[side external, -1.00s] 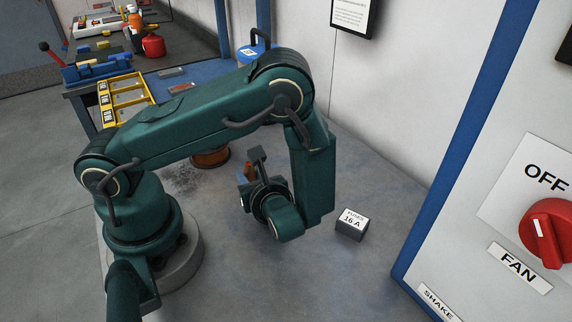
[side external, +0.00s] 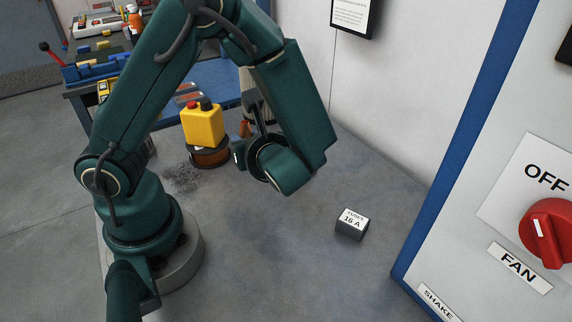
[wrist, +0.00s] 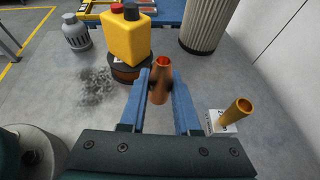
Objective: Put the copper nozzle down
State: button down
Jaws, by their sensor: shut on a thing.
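My gripper (wrist: 160,88) is shut on the copper nozzle (wrist: 160,66), an orange-brown open tube held between its two blue fingers in the wrist view. In the side view my gripper (side external: 246,137) is at the middle top, with a small part of the nozzle (side external: 244,129) showing between its fingers. The wrist link hides much of the gripper there. The nozzle appears held above the surface, but its height is hard to tell. A second, brass-coloured tube (wrist: 238,110) stands at the right of the wrist view, apart from my gripper, beside or on a white-labelled block (wrist: 219,123).
A yellow canister (side external: 203,127) sits on a brown spool (side external: 209,157). A ribbed grey cylinder (wrist: 206,27) stands beyond the nozzle, and a grey bottle (wrist: 76,34) at far left. The grey surface between is largely clear.

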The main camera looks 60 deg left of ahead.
jog(key=shift+s+r+g, duration=0.15)
jog(key=shift+s+g, duration=0.1)
jog(key=shift+g, duration=0.05)
jog(key=s+d+f+n+g+h, duration=0.1)
jog(key=s+d+n+g+h, duration=0.1)
jog(key=n+g, duration=0.3)
jog(key=s+d+n+g+h, duration=0.3)
jog(key=s+n+g+h, duration=0.1)
jog(key=s+n+g, duration=0.1)
jog(key=s+d+f+n+g+h, duration=0.1)
jog(key=s+d+n+g+h, duration=0.1)
jog(key=n, duration=0.4)
jog(key=shift+s+d+f+n+g+h, duration=0.2)
jog(key=shift+s+g+h, duration=0.2)
jog(key=shift+g, duration=0.3)
jog(key=shift+s+d+f+n+g+h, duration=0.1)
jog(key=shift+s+f+n+g+h, duration=0.2)
jog(key=shift+g, duration=0.4)
jog(key=w+d+r+n+t+h, duration=0.45)
jog(key=w+d+n+h, duration=0.6)
jog(key=n+h, duration=0.4)
send_over(314, 308)
jog(key=shift+m+t, duration=0.35)
notch_tip(314, 308, down, 7)
jog(key=shift+r, duration=0.1)
jog(key=shift+f, duration=2.05)
jog(key=shift+f, duration=0.15)
